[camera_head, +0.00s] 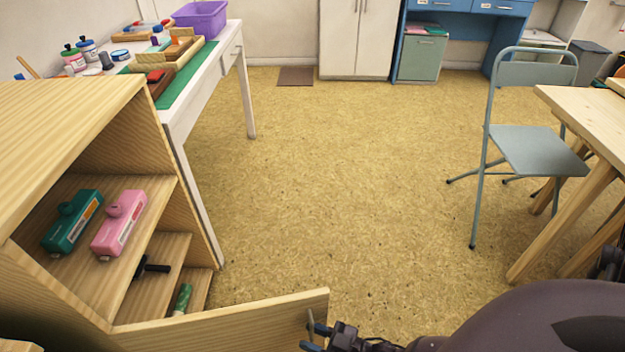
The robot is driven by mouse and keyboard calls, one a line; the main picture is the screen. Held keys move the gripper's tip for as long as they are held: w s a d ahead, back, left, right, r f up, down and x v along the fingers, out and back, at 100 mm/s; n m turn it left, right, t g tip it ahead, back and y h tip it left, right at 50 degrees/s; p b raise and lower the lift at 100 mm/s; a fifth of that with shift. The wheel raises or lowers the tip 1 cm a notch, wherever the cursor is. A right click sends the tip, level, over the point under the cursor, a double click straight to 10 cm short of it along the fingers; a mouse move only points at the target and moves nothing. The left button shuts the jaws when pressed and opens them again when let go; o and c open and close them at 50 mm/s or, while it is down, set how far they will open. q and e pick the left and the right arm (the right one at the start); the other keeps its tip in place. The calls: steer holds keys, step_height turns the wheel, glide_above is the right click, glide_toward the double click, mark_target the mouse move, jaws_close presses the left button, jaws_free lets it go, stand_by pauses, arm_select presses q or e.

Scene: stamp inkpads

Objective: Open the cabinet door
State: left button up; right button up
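The wooden cabinet (60,115) stands at the left, with its front open to view. Its door (230,325) is swung well out from the cabinet and reaches to the right along the bottom of the picture. A small grey handle (310,318) sits near the door's free end. My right gripper (314,338) is at this handle, with its two blue-tipped fingers spread apart. I cannot tell whether the fingers touch the handle. My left gripper is not in view.
Inside the cabinet, a green bottle (72,225) and a pink bottle (119,225) lie on a shelf, above a black item (150,267) and a green item (182,299). A white table (205,85) stands behind. A folding chair (540,150) and wooden table (590,115) are right. The middle floor is clear.

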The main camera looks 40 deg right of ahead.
arm_select(q)
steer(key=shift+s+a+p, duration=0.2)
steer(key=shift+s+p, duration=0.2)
steer(key=shift+p, duration=0.1)
arm_select(e)
steer(key=v, duration=1.1)
steer(key=shift+c, duration=0.2)
